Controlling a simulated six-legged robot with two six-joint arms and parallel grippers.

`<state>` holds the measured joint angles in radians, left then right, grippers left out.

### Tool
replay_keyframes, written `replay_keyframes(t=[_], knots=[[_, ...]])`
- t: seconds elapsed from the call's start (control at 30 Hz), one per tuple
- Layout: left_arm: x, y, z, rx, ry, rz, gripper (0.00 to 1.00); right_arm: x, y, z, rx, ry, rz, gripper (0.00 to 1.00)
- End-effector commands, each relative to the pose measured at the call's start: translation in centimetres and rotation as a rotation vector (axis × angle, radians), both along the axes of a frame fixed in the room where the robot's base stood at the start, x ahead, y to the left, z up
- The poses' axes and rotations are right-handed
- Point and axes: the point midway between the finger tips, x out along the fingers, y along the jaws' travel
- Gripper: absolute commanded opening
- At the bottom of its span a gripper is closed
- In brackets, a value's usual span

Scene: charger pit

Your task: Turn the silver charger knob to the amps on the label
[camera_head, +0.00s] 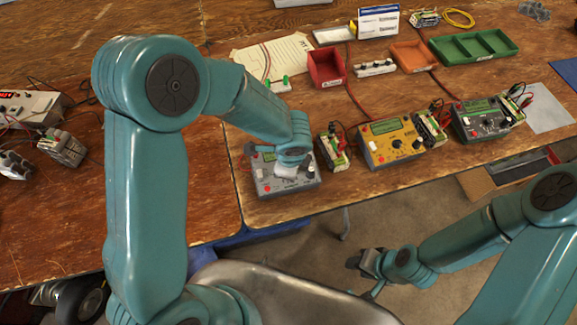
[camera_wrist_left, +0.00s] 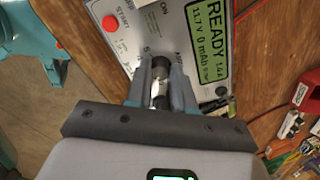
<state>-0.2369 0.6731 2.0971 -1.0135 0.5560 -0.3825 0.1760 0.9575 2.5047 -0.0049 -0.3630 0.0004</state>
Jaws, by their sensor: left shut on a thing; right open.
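The silver charger (camera_head: 262,186) sits at the front edge of the right table, partly hidden by my left arm. In the left wrist view its face (camera_wrist_left: 125,40) has a red START button, a white switch marked ON and a green screen (camera_wrist_left: 208,45) reading READY, 11.7 V, 0 mAh and what looks like 1.0 A. My left gripper (camera_wrist_left: 160,88) is shut on the dark and silver knob (camera_wrist_left: 159,68), a finger on each side. The knob's pointer is hard to see. A battery pack (camera_head: 334,152) stands right of the charger; its label is too small to read. My right gripper (camera_head: 364,268) is open and empty, below the table edge.
A yellow charger (camera_head: 378,158) and a dark charger (camera_head: 478,132) stand farther right with battery packs beside them. Red (camera_head: 327,80), orange (camera_head: 428,49) and green (camera_head: 448,60) trays lie behind. A grey device (camera_head: 28,107) is on the left table.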

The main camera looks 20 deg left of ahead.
Motion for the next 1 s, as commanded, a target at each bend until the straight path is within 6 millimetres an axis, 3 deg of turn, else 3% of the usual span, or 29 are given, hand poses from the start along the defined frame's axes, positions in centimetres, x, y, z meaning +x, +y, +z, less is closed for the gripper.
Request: replay_keyframes(t=[0.57, 0.6, 0.63, 1.0], knots=[[0.04, 0.04, 0.02, 0.007, 0.003, -0.036, 0.00, 0.00, -0.01, 0.07, 0.000, 0.000, 0.000, 0.43], [0.04, 0.04, 0.02, 0.006, 0.003, -0.035, 0.36, 0.00, -0.01, 0.07, 0.000, 0.000, 0.000, 0.43], [0.04, 0.04, 0.02, 0.006, 0.003, -0.035, 0.45, 0.00, 0.00, 0.06, 0.000, 0.000, 0.000, 0.43], [0.00, -0.02, 0.50, 0.006, 0.001, -0.036, 0.48, 0.00, 0.00, 0.20, 0.000, 0.000, 0.000, 0.43]])
